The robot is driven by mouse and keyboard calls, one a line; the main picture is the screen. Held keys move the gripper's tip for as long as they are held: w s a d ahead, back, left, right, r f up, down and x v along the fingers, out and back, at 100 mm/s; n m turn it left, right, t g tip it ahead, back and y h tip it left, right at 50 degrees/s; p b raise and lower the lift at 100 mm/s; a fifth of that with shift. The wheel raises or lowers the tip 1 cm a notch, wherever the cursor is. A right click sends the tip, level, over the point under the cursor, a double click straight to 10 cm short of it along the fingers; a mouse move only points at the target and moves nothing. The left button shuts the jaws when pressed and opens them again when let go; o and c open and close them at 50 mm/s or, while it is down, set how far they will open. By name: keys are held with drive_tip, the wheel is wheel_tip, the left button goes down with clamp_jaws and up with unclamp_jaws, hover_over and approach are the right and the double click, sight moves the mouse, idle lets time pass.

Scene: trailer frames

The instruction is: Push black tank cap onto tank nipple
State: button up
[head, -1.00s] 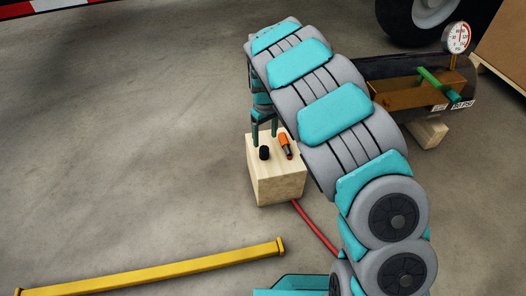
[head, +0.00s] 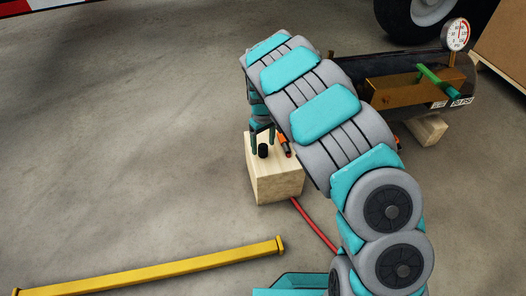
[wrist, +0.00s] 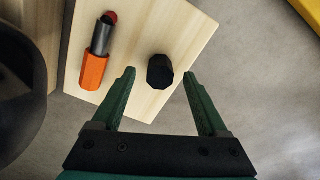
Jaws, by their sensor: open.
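The black cap (head: 263,151) stands on top of a light wooden block (head: 277,185). In the wrist view the cap (wrist: 160,72) lies between and slightly beyond the fingertips, with gaps on both sides. My gripper (head: 262,141) is open, low over the block, its green fingers reaching down around the cap. The fingers (wrist: 159,76) hold nothing. The dark tank (head: 462,95) lies at the right, with a gauge (head: 457,35) and a green lever (head: 437,80). My arm hides part of it, and I cannot make out the nipple clearly.
An orange-and-grey fitting with a red tip (wrist: 96,65) lies on the block beside the cap. A yellow bar (head: 150,267) lies on the floor. A wheel (head: 430,12) is behind the tank.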

wheel_tip(320, 180, down, 3)
drive_tip(key=shift+r, duration=0.1)
drive_tip(key=shift+c, duration=0.4)
clamp_jaws()
idle(0.3)
